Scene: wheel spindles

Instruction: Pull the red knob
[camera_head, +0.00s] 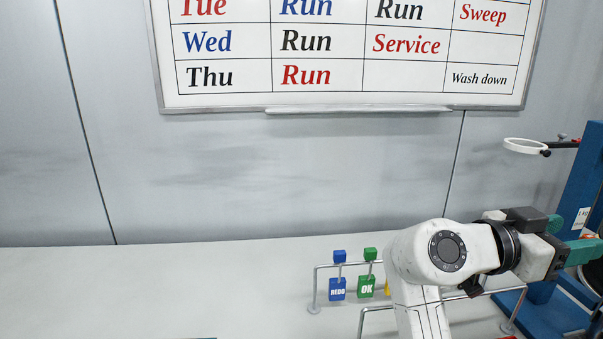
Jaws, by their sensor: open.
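My gripper (578,236) is at the right edge of the view, with teal fingers pointing right towards a blue stand (583,180). The fingers are apart and I see nothing held between them. I cannot make out a clear red knob. A small red spot (577,140) shows by the black clamp on the stand, too small to identify. The area just beyond the fingers is partly cut off by the frame edge and partly hidden by my gripper.
A white ring (527,146) juts left from the stand. A metal rail (316,285) carries a blue tag (337,289) and a green OK tag (366,287); my arm hides part of it. A whiteboard (340,102) hangs behind. The bench's left side (130,290) is clear.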

